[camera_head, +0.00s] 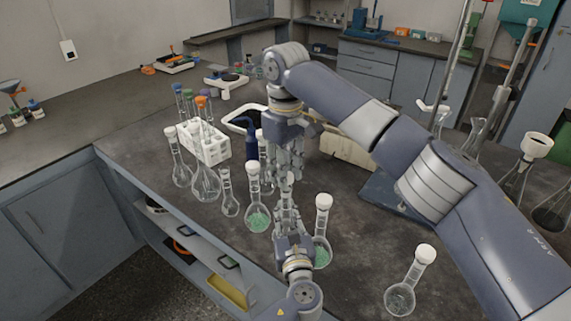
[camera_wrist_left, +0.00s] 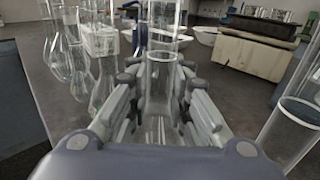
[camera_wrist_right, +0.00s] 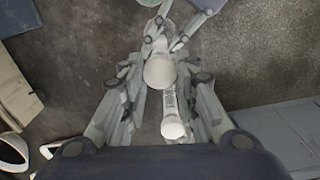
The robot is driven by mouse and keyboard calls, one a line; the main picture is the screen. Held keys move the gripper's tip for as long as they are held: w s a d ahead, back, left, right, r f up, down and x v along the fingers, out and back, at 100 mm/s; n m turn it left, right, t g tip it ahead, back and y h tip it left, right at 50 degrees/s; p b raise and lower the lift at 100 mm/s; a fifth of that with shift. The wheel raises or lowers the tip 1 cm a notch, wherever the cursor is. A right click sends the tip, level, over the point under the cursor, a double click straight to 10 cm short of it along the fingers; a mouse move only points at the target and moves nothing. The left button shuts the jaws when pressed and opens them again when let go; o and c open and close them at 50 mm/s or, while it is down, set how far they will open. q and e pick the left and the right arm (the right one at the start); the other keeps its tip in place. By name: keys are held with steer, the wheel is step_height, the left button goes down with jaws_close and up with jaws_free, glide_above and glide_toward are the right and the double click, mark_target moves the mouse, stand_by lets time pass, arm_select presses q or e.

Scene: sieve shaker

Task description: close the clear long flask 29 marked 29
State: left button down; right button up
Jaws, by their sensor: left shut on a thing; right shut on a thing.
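My left gripper (camera_head: 287,188) is shut on the neck of a clear long flask (camera_wrist_left: 160,90), which stands between its fingers in the left wrist view. The flask looks empty, and no 29 is readable. My right gripper (camera_head: 289,165) is directly above, pointing down, with its fingers shut on a round white stopper (camera_wrist_right: 160,71). The left gripper's fingers (camera_wrist_right: 165,38) show just beyond this stopper. I cannot tell whether the stopper touches the flask's mouth; the mouth is hidden in the head view.
Capped flasks with green contents stand close by, left (camera_head: 257,217) and right (camera_head: 322,252) of the grippers. Another capped flask (camera_head: 399,298) is near the front right. A white rack (camera_head: 211,151) and several flasks stand left. The bench's front edge is close.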

steer(key=shift+f+n, duration=0.3)
steer(key=shift+f, duration=0.3)
stand_by(0.6)
